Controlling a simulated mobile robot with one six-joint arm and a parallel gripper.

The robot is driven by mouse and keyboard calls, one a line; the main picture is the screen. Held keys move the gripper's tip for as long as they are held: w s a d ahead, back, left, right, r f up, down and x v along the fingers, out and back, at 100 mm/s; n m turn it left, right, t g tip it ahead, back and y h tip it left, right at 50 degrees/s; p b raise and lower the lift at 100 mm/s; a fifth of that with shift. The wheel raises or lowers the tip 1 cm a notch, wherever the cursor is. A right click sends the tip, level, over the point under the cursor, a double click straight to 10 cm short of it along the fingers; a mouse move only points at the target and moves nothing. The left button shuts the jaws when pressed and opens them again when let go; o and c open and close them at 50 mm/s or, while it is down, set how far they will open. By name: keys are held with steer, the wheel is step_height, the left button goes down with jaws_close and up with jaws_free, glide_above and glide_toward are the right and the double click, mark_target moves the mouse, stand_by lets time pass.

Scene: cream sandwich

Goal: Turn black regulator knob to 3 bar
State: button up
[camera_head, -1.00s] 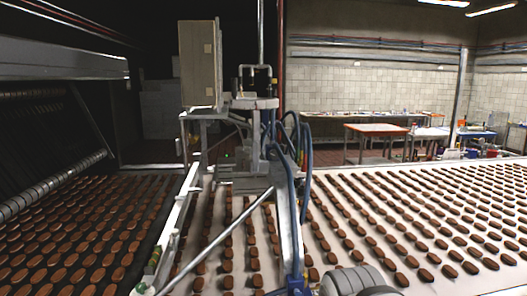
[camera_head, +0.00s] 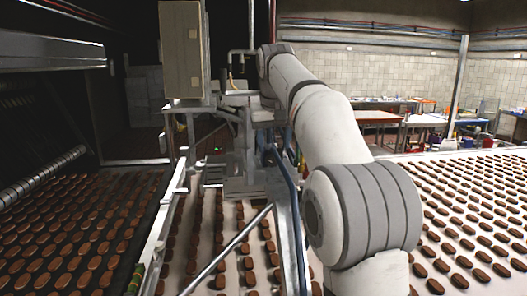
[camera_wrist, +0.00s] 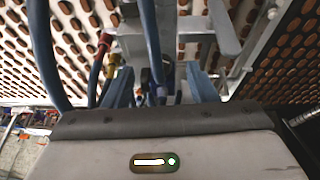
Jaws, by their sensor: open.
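The black regulator knob cannot be picked out for certain in either view. In the wrist view, my gripper (camera_wrist: 161,90) shows two bluish fingers spread apart above its grey body. Small dark and blue parts among the hoses show between the fingers, too small to identify. Nothing is visibly held. In the head view, my arm reaches up from the bottom right to the machine's upper fittings, and my gripper is hidden there.
Blue hoses (camera_wrist: 43,50) run close to the gripper at the left. A metal bracket (camera_wrist: 222,28) lies at the upper right. A beige cabinet (camera_head: 182,50) stands left of my arm. Rows of chocolate biscuits (camera_head: 456,212) cover the white belt below.

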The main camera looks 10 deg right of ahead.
mark_target(273, 156)
steer(key=w+f, duration=0.1)
steer(key=f, duration=0.1)
steer(key=w+f, duration=0.4)
steer(key=shift+w+d+f, duration=0.1)
steer(key=shift+d, duration=0.15)
steer(key=c, duration=1)
steer(key=shift+o, duration=0.2)
steer(key=shift+d+y+p, duration=0.2)
steer(key=shift+y+p, duration=0.2)
steer(key=shift+y, duration=0.2)
steer(key=shift+m+y, duration=0.3)
steer(key=shift+y, duration=0.5)
